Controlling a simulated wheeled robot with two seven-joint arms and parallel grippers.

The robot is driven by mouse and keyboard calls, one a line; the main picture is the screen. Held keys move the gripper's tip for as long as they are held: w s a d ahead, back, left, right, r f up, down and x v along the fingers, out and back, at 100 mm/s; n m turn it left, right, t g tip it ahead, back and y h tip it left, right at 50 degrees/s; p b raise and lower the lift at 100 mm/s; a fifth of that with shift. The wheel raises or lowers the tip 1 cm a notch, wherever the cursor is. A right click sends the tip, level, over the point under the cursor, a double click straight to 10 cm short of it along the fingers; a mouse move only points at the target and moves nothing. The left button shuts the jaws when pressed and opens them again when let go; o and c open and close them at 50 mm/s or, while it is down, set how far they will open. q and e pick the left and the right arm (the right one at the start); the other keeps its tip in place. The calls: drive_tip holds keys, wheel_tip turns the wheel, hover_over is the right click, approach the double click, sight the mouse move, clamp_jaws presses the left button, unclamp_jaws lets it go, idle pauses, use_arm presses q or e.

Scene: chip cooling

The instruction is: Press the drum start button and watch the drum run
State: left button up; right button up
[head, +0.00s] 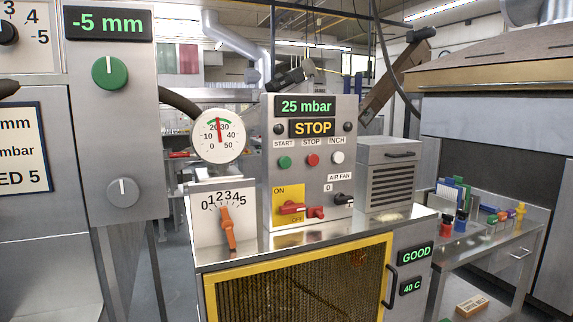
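The green START button (284,162) is on the grey control panel (270,130), left of the red STOP button (313,160) and the white INCH button (337,157). Above them one display (305,107) reads 25 mbar and another (312,128) reads STOP in yellow. Below the panel, a yellow-framed mesh guard (210,290) fronts the cabinet; what is behind the mesh is dark and I cannot make out a drum. Neither of my grippers shows in the head view.
A round gauge (218,136) points between 20 and 30. An orange selector (228,230) and a red ON/OFF handle (291,208) sit below. A left panel display (108,23) reads -5 mm. Cabinet displays read GOOD (415,255) and 40 C (411,287). A side table (480,250) stands right.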

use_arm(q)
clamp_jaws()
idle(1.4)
